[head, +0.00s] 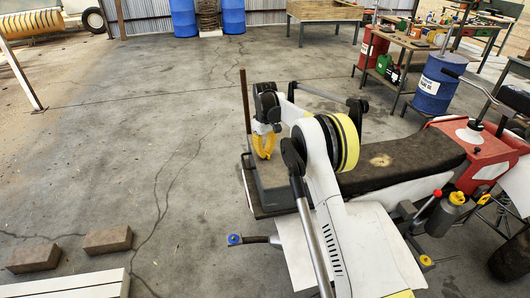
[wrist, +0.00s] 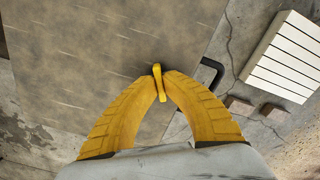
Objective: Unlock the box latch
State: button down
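The box (wrist: 90,50) fills the upper left of the wrist view as a broad, worn grey-brown surface. A small bright yellow latch (wrist: 158,82) stands near its edge. My gripper (wrist: 162,80) has two ridged yellow fingers that come together from both sides, with the latch between their tips. The tips appear to touch it. In the head view my gripper (head: 264,144) points down over the grey box (head: 272,186); the latch cannot be made out there.
A black bar handle (wrist: 212,74) sticks out beside the box edge. The red and white vehicle (head: 490,155) with a dark seat stands close on the right. Bricks (head: 107,240) and a white slatted block (head: 75,285) lie on the floor at left. Open concrete lies behind.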

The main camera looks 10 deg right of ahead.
jog(key=m, duration=0.5)
jog(key=shift+m, duration=0.4)
dwell(0.4)
jog(key=c, duration=1.5)
grip_release()
jog(key=shift+c, duration=0.2)
jog(key=shift+r, duration=0.1)
notch_tip(320, 180, up, 12)
